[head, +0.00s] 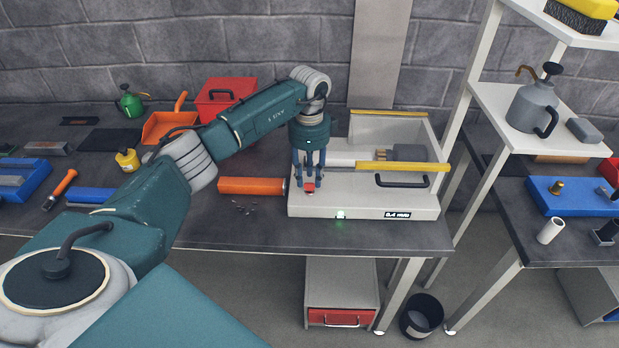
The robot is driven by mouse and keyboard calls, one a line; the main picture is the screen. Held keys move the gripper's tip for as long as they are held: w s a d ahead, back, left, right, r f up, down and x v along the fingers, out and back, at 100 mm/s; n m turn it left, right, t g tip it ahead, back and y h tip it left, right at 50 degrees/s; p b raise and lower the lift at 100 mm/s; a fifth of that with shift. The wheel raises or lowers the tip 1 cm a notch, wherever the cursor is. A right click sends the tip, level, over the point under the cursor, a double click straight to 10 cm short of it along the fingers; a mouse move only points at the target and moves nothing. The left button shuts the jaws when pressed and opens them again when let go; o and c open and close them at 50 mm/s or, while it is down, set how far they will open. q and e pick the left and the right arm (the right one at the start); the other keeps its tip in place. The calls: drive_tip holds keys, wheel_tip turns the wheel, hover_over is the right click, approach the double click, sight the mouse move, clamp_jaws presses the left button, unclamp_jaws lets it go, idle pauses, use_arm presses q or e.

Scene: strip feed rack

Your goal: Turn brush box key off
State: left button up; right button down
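The brush box (365,205) is a low white machine on the bench, with a raised back, yellow edge strips, a black handle (402,182) and a small lit green lamp (340,215) on its front. A small red key (309,187) sits on its top at the left front. My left gripper (309,181) points straight down over the key, its fingers apart on either side of it. Whether they touch the key cannot be told. The key's turn angle is too small to read. My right gripper is out of view.
An orange cylinder (252,186) lies just left of the box, beside small loose screws (243,208). A red toolbox (224,95) and an orange dustpan (168,124) stand behind my arm. A white shelf rack (481,110) rises on the right. The bench front edge runs close below.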

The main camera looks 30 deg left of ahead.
sight(309, 188)
use_arm(q)
drive_tip(key=shift+f, duration=1.35)
clamp_jaws()
